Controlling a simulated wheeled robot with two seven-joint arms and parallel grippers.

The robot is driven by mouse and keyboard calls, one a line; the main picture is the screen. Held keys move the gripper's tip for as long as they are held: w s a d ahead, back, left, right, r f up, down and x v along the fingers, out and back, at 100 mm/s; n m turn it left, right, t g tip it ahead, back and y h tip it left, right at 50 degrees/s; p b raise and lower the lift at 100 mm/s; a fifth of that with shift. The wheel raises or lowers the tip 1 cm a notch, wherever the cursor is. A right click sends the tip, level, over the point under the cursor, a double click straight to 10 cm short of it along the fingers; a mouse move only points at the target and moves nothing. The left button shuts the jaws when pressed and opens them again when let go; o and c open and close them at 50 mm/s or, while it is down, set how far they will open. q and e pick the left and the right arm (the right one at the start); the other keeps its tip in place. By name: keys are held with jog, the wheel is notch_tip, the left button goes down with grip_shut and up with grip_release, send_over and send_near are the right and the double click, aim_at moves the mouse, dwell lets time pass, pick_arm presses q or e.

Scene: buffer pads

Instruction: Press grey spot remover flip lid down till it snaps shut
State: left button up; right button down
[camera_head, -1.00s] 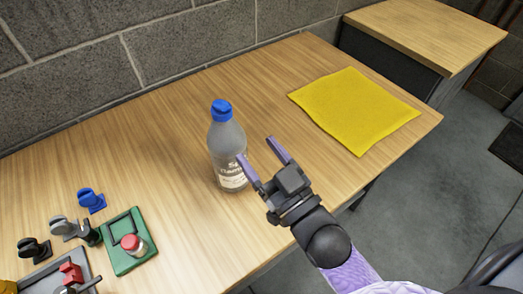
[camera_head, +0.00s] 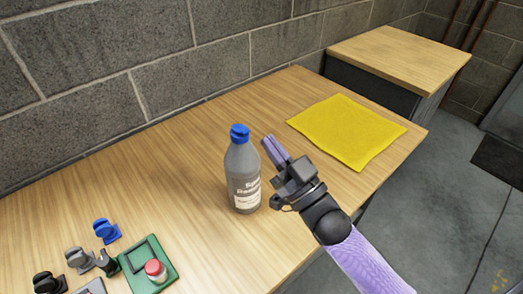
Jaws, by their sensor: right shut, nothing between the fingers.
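The grey spot remover bottle (camera_head: 243,178) stands upright on the wooden table, with a blue flip lid (camera_head: 239,134) on top. The lid looks down or nearly so, but I cannot tell whether it is snapped. My right gripper (camera_head: 269,145) is just right of the bottle, near the height of its shoulder in the picture. Its purple fingers are together with nothing between them, and they look apart from the bottle. My left gripper is not in view.
A yellow cloth (camera_head: 347,131) lies to the right on the table (camera_head: 150,200). A block wall runs behind. A second table (camera_head: 400,55) stands at the back right.

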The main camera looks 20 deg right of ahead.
aim_at(240, 129)
jog(key=w, duration=0.2)
jog(key=w+a+b, duration=0.1)
jog(key=w, duration=0.1)
jog(key=w+a, duration=0.1)
jog(key=shift+w+a+r, duration=0.1)
jog(key=shift+w+r, duration=0.1)
jog(key=shift+w, duration=0.2)
jog(key=shift+s+f+b, duration=0.15)
jog(key=shift+f+b, duration=0.2)
jog(key=shift+f, duration=0.15)
